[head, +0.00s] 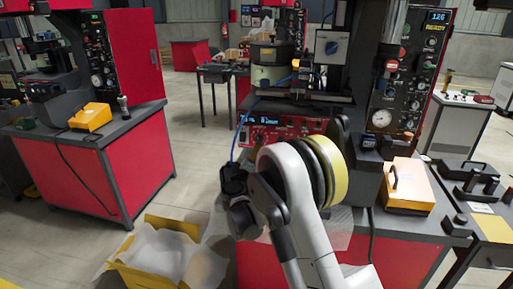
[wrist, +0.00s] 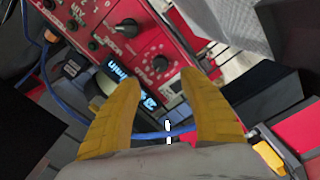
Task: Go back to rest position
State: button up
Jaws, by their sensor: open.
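My gripper (wrist: 160,82) shows in the wrist view as two yellow fingers spread apart, with nothing held between them. It faces the red control panel (wrist: 150,45) with black knobs and a lit display. A thin blue cable (wrist: 165,134) crosses the gap between the fingers in the picture; I cannot tell whether it touches them. In the head view my arm rises from the bottom middle and bends in front of the bench, and I cannot make out the fingers there. The same red control panel (head: 262,135) is behind my arm.
The bowl feeder (head: 272,72) stands behind the panel. An open carton (head: 160,250) with a plastic liner is at lower left. Another red workstation (head: 110,170) stands left, with open floor between.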

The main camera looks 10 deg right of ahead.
jog(key=shift+v, duration=0.95)
jog(key=s+d+r+m+g+y, duration=0.1)
jog(key=s+d+r+m+g, duration=0.3)
jog(key=s, duration=0.6)
jog(key=s+d+r+m+g, duration=0.1)
jog(key=s+d+r+g, duration=0.1)
jog(key=s+d+r, duration=0.6)
jog(key=s+a+f+m+g+y, duration=0.1)
jog(key=s+a+f+y, duration=0.2)
jog(key=s, duration=1.1)
jog(key=s+a+f+m+g+y, duration=0.1)
jog(key=s+a+f+g+y, duration=0.1)
jog(key=s, duration=1.2)
notch_tip(320, 180, down, 4)
jog(key=a+y, duration=0.1)
jog(key=a, duration=0.1)
jog(key=shift+a+r+g, duration=0.15)
jog(key=shift+a+g, duration=0.15)
jog(key=shift+s, duration=0.1)
